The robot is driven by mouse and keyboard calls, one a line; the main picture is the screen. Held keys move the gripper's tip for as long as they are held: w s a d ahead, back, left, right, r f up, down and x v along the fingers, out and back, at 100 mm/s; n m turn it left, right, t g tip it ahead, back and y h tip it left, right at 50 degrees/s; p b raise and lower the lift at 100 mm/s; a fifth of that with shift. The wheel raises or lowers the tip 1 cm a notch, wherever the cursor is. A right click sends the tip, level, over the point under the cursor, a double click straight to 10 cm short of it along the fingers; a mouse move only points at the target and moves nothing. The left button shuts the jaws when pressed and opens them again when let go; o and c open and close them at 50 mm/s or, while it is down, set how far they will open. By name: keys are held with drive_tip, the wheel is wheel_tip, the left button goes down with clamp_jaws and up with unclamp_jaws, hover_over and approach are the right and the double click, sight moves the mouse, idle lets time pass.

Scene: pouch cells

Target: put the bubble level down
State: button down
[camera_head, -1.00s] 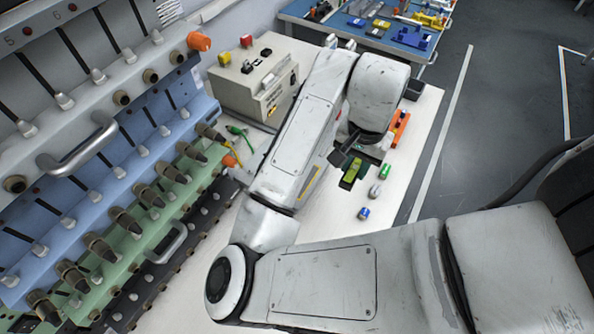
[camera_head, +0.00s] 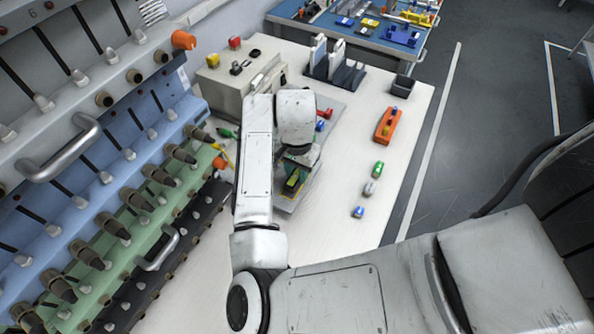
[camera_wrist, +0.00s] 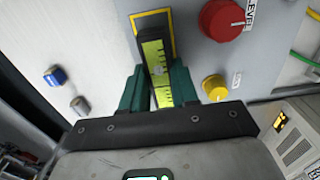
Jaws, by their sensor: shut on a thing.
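The bubble level, a dark bar with a yellow-green scale, is held in my gripper; it shows in the wrist view (camera_wrist: 157,68) and in the head view (camera_head: 293,181). My gripper (camera_wrist: 158,88) has its green fingers shut on the level's two sides. I cannot tell whether the level touches the plate. In the head view my arm hides much of the plate.
A red knob (camera_wrist: 226,20) and a yellow knob (camera_wrist: 215,88) stand close right of the level. An orange holder (camera_head: 386,125), a green piece (camera_head: 378,168) and a blue piece (camera_head: 358,212) lie on the white table (camera_head: 335,225). The table's front middle is clear.

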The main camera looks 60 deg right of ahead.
sight(297, 173)
drive_tip(key=shift+f, duration=0.35)
drive_tip(key=shift+f, duration=0.1)
drive_tip(key=c, duration=0.8)
unclamp_jaws()
drive_tip(key=shift+c, duration=0.2)
wheel_tip(297, 173, up, 12)
drive_tip(key=s+d+r+n+t+h, duration=0.1)
drive_tip(key=d+n+h, duration=0.45)
drive_tip(key=d, duration=0.25)
drive_tip(key=s+a+f+n+y, duration=0.1)
drive_tip(key=s+a+f+n, duration=0.3)
drive_tip(key=a+f, duration=0.1)
drive_tip(key=s+a+f+n+y, duration=0.2)
drive_tip(key=s+a+f+n, duration=0.1)
drive_tip(key=a, duration=0.5)
drive_tip(key=s+a+f+n+y, duration=0.2)
drive_tip(key=s+a+f+n, duration=0.2)
drive_tip(key=s+a+f, duration=0.1)
drive_tip(key=shift+s+a+f+n, duration=0.2)
drive_tip(key=shift+a+f, duration=0.2)
drive_tip(key=shift+f, duration=0.15)
drive_tip(key=shift+s+a+f+n, duration=0.2)
drive_tip(key=shift+a+f, duration=0.15)
drive_tip(key=shift+f, duration=0.15)
